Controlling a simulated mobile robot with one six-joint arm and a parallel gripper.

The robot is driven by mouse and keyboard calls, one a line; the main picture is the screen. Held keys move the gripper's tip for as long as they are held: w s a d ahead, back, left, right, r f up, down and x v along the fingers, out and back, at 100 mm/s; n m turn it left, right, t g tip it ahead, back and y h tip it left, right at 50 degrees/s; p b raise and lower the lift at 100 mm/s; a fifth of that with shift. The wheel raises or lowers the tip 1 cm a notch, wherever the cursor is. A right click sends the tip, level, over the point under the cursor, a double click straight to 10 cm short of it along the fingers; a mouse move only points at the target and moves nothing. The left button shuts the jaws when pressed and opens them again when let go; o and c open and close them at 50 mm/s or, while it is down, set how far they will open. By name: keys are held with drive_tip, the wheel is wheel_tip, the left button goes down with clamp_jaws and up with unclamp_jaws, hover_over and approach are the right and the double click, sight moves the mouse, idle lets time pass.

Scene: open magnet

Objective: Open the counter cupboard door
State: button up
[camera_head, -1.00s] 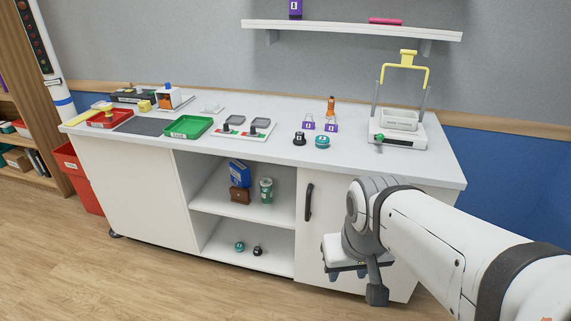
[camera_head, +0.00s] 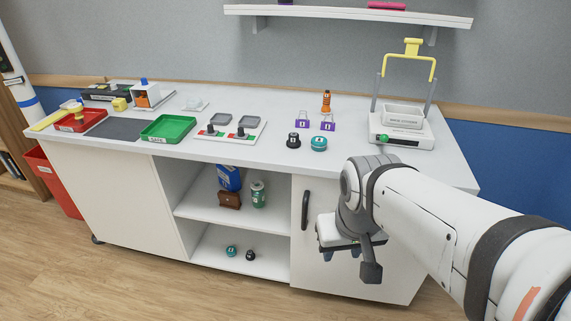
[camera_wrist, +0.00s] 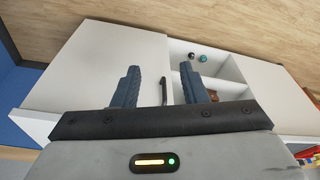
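The white cupboard door (camera_head: 306,262) is at the right end of the counter's front and looks shut. Its black vertical handle (camera_head: 305,210) is near the door's left edge. My gripper (camera_head: 340,254) is in front of the door, right of and lower than the handle in the head view. In the wrist view my gripper (camera_wrist: 159,86) has its two dark fingers wide apart, with nothing held. The handle (camera_wrist: 163,91) shows in the gap between them, beyond the fingers; I see no contact. The door (camera_wrist: 105,65) also shows there. My wrist hides part of the door in the head view.
Left of the door are open shelves (camera_head: 205,208) with a green can (camera_head: 258,194), a blue box, a brown item and small round items below. The countertop (camera_head: 240,160) holds trays, weights and a yellow-handled device (camera_head: 402,122). The wood floor (camera_head: 150,275) in front is clear.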

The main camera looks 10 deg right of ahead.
drive_tip(key=w+d+f+t+h+b, duration=0.1)
drive_tip(key=w+d+f+t+b, duration=0.2)
drive_tip(key=w+f+b, duration=0.65)
drive_tip(key=n+t+y+b, duration=0.2)
drive_tip(key=t+b, duration=0.6)
drive_tip(key=b, duration=0.8)
approach(306, 217)
drive_tip(key=d+r, duration=0.2)
drive_tip(key=d, duration=0.1)
drive_tip(key=w+a+f+n+t+y+b, duration=0.1)
drive_tip(key=w+a+f+t+y+b, duration=0.2)
drive_tip(key=f+b, duration=0.35)
drive_tip(key=shift+t+y, duration=0.3)
drive_tip(key=shift+t, duration=0.1)
drive_tip(key=x, duration=0.2)
drive_tip(key=b+x, duration=0.1)
drive_tip(key=x, duration=0.2)
drive_tip(key=d+x, duration=0.1)
drive_tip(key=x, duration=0.1)
drive_tip(key=shift+w+a+r+b, duration=0.1)
drive_tip(key=shift+w+r+b, duration=0.2)
drive_tip(key=shift+b, duration=0.05)
clamp_jaws()
